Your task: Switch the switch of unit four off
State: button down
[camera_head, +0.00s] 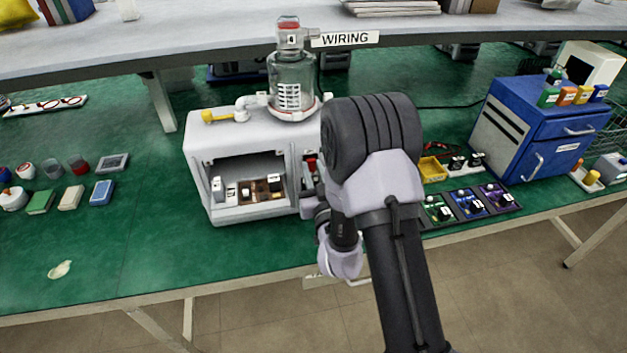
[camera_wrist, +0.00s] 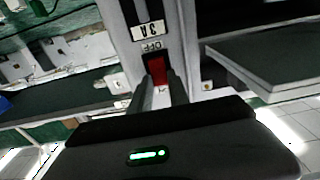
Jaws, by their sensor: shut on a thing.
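Unit four is a white housing (camera_head: 237,126) with a clear canister (camera_head: 292,82) on top that carries a "4" tag. A red switch (camera_head: 311,164) sits on its front, right of the open bay, partly hidden by my arm. In the wrist view the red switch (camera_wrist: 158,68) lies between my gripper's two fingers, beside an "OFF" label (camera_wrist: 151,46) and a "3A" label (camera_wrist: 148,30), both upside down. My gripper (camera_wrist: 160,84) is shut on the red switch. The switch's exact setting is hard to tell.
An open bay (camera_head: 250,178) with small parts is left of the switch. A "WIRING" sign (camera_head: 345,39) hangs on the shelf edge above. A blue cabinet (camera_head: 535,128) and trays of components (camera_head: 468,203) stand to the right. The green bench (camera_head: 110,245) is mostly clear at front left.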

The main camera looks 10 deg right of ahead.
jog(key=f+t+b, duration=0.1)
jog(key=b, duration=0.4)
jog(key=shift+r+b, duration=0.35)
jog(key=shift+b, duration=0.05)
jog(key=c, duration=1.2)
grip_release()
jog(key=shift+c, duration=0.2)
jog(key=shift+f, duration=0.1)
